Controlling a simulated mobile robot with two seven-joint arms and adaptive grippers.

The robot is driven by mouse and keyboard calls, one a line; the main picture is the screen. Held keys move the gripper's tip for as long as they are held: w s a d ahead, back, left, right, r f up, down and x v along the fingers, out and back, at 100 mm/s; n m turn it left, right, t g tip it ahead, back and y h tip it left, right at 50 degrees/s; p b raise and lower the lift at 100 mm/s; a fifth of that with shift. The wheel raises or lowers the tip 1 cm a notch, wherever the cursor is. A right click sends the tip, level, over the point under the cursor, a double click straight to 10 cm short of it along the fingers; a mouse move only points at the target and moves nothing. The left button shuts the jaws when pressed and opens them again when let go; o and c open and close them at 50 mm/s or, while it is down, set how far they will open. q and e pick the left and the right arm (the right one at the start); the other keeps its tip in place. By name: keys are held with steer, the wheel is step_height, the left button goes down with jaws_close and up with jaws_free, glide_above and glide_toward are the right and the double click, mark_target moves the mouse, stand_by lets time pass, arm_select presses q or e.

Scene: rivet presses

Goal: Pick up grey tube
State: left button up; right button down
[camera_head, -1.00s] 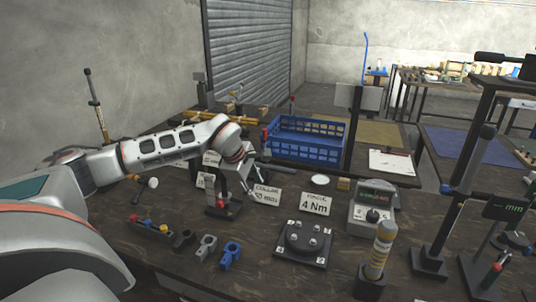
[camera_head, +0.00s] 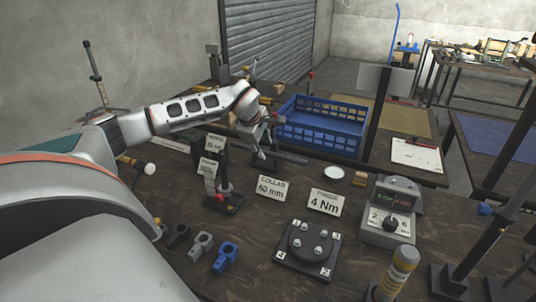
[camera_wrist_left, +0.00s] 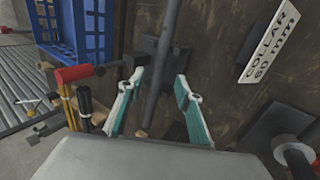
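A long dark grey tube (camera_head: 290,156) lies nearly level just in front of the blue crate in the head view. In the left wrist view the grey tube (camera_wrist_left: 160,65) runs from the top edge down between my two teal-lined fingers. My left gripper (camera_head: 265,149) is over the near end of the tube in the head view. In the left wrist view my left gripper (camera_wrist_left: 160,76) is open, with one finger on each side of the tube and gaps showing. The tube's lower end is hidden near the gripper body. My right gripper is not in view.
The blue crate (camera_head: 322,142) stands just behind the tube. The collar sign (camera_head: 272,188), the torque sign (camera_head: 326,202) and a small stand (camera_head: 224,204) are in front. Clamps, a bolted plate (camera_head: 306,272) and a meter box (camera_head: 390,236) occupy the near bench.

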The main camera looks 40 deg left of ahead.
mark_target(266, 151)
arm_select(q)
steer(key=x, duration=0.3)
steer(key=shift+w+a+f, duration=0.15)
steer(key=shift+a, duration=0.1)
jaws_close()
